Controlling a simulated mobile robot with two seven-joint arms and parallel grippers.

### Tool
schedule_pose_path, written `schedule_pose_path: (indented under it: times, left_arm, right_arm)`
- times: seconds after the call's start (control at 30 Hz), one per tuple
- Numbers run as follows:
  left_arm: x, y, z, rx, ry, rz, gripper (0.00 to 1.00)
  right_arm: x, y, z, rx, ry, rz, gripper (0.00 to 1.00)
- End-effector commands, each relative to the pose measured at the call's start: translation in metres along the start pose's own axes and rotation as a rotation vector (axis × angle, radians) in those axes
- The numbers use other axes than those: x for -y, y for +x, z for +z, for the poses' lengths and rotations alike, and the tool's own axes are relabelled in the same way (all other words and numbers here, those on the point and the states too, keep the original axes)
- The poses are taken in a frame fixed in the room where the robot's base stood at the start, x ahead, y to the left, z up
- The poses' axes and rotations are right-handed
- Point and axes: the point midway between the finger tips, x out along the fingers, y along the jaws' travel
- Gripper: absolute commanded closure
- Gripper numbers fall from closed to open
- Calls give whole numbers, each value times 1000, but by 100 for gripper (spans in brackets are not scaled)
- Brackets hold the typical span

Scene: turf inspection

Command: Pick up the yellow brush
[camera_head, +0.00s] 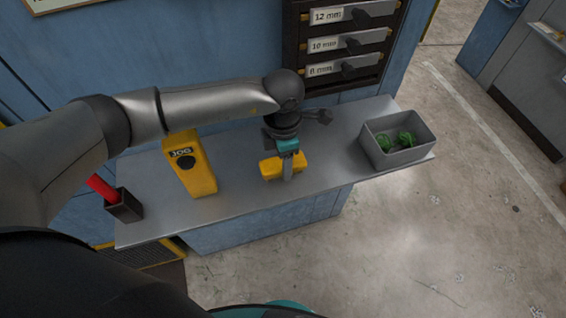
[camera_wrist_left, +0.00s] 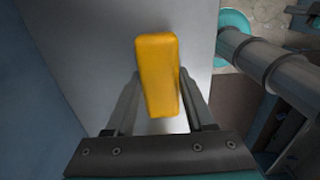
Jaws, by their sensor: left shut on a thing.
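The yellow brush (camera_head: 271,170) is a small block over the middle of the grey shelf (camera_head: 235,200). My left gripper (camera_head: 287,172) points down at it from above, at the end of the arm that comes in from the left. In the left wrist view the yellow brush (camera_wrist_left: 157,75) lies between the two fingers of my left gripper (camera_wrist_left: 160,110), which is shut on it. I cannot tell whether the brush touches the shelf. Any bristles are hidden. My right gripper is not in view.
A yellow box marked JOG (camera_head: 190,168) stands left of the brush. A dark holder (camera_head: 125,208) with a red thing is at the shelf's left end. A grey bin (camera_head: 400,155) with green pieces stands at the right. Labelled drawers (camera_head: 345,45) rise behind.

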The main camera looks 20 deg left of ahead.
Motion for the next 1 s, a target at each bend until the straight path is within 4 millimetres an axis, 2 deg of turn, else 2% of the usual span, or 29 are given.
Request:
schedule_pose_path:
  times: [0.17,0.37,0.47,0.8,1.0]
  left_arm:
    - [-1,-5,1,2,0,1,100]
    - [-1,-30,1,4,1,4,100]
    - [-2,-52,1,6,1,5,100]
    - [-1,-149,1,5,2,5,100]
    - [0,-185,1,2,0,3,100]
  right_arm:
    - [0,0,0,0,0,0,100]
    - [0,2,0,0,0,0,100]
    - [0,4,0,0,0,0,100]
    - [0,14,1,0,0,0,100]
    - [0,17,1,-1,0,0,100]
